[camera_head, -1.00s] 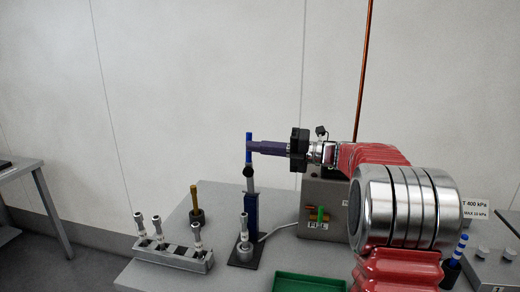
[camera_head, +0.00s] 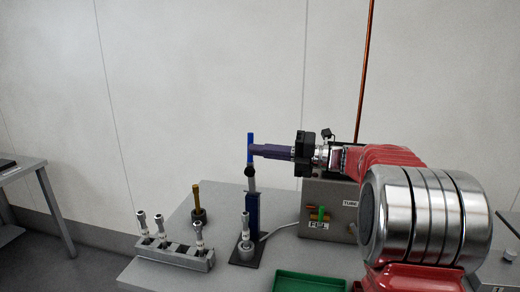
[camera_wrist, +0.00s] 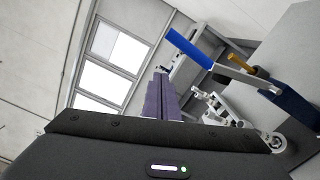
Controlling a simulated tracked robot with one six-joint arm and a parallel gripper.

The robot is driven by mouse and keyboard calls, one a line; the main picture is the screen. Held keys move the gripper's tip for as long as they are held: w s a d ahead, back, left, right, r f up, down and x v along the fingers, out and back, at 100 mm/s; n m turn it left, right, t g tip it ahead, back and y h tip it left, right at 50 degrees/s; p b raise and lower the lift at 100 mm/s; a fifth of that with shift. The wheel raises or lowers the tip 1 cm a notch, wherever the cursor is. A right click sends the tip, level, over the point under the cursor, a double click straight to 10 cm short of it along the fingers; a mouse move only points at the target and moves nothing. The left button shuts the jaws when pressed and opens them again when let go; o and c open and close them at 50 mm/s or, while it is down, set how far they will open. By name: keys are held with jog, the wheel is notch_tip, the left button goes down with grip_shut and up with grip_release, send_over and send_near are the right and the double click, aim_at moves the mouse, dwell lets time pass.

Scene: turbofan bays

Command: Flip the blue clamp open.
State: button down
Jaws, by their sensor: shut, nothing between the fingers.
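The blue clamp handle (camera_head: 251,148) stands upright on top of a dark blue post (camera_head: 251,212) with a black knob at its pivot. In the wrist view the blue handle (camera_wrist: 189,48) shows as a bar at the upper middle, joined to a grey link. My gripper (camera_head: 254,151) points left, its purple fingers shut and empty, with the tips at the handle in the head view. In the wrist view the fingers (camera_wrist: 162,97) lie left of and below the handle. I cannot tell whether they touch it.
A grey rack (camera_head: 176,256) with several silver fittings stands on the table left of the post. A brass pin (camera_head: 198,200) stands behind it. A grey box (camera_head: 326,209) with coloured switches is to the right. A green tray (camera_head: 310,283) lies in front.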

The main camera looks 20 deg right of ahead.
jog(key=v, duration=0.9)
jog(key=shift+d, duration=0.3)
jog(key=shift+f, duration=0.1)
